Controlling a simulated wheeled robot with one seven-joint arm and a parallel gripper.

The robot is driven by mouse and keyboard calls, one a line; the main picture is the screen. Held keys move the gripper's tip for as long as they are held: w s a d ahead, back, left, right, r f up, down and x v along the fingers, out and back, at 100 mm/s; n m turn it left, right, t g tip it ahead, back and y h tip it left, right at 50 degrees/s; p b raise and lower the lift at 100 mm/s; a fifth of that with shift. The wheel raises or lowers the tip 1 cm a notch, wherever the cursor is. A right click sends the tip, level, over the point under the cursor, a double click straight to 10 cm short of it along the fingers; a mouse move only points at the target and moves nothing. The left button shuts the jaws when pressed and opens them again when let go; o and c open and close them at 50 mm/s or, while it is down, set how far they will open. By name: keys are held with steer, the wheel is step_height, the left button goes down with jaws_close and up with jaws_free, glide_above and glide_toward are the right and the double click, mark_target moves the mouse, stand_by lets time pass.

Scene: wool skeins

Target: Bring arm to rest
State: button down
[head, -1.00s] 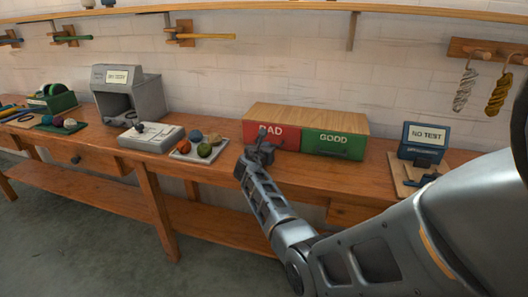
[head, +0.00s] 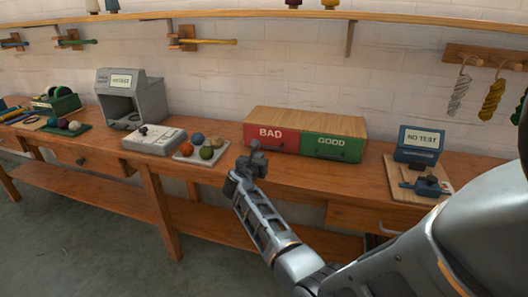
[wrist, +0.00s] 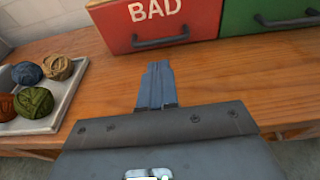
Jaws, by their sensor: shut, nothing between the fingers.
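My gripper (head: 254,162) is shut and empty. In the head view it hangs over the front of the bench, below and a little left of the red drawer marked BAD (head: 271,139). In the wrist view its closed fingers (wrist: 156,86) point across bare wood toward the BAD drawer (wrist: 150,20), apart from it. My forearm reaches in from the lower right. The green drawer marked GOOD (head: 332,147) is beside the red one, and both look closed.
A tray (head: 187,157) with several wool balls lies left of my gripper. A white scale-like device (head: 153,139) and a grey booth (head: 132,97) stand further left. A NO TEST display (head: 419,145) is at right. Skeins (head: 491,99) hang on the wall. The bench top before the drawers is clear.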

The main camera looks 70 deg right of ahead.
steer(key=v, duration=0.5)
steer(key=shift+a+f, duration=0.1)
steer(key=shift+f, duration=0.05)
